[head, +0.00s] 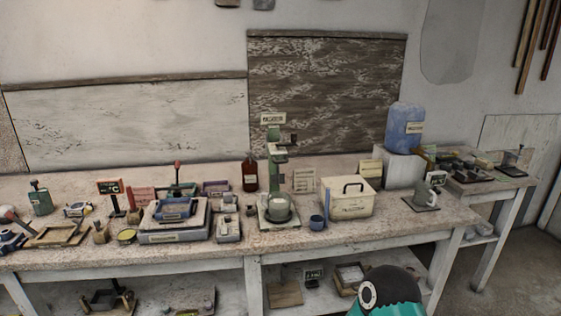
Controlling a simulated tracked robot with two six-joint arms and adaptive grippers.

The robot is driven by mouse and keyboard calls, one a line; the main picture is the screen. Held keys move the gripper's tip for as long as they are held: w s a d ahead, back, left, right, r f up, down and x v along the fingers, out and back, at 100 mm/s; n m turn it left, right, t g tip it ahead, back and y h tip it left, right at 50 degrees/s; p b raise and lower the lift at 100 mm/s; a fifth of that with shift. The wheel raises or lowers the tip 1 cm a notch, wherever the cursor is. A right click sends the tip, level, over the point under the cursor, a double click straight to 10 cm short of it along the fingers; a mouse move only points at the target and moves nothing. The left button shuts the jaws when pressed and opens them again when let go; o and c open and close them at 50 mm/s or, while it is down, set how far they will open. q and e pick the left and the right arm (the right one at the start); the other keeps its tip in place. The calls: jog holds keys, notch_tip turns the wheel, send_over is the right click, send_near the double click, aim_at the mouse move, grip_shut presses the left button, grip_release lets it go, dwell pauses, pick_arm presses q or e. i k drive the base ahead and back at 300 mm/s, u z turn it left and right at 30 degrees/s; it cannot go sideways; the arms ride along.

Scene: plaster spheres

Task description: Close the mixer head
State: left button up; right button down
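A green upright machine (276,154), which looks like the mixer, stands near the middle of the long bench in the head view. Its upper part sits high above a grey bowl (279,208) on its base, with a clear gap between them. A small dark part juts out to the right near the top. A sign (273,118) shows at its top, too small to read. Whether the head is tilted back is hard to tell at this size. Neither of my grippers shows in the head view.
Left of the mixer are a brown bottle (250,171) and a scale-like device (175,224). Right of it are a blue cup (317,222), a cream box (348,198) and a blue water container (404,128). The bench's front strip (200,255) is mostly bare.

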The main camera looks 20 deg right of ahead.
aim_at(280, 156)
jog(key=u, duration=0.05)
jog(key=i, duration=1)
jog(key=z, duration=0.05)
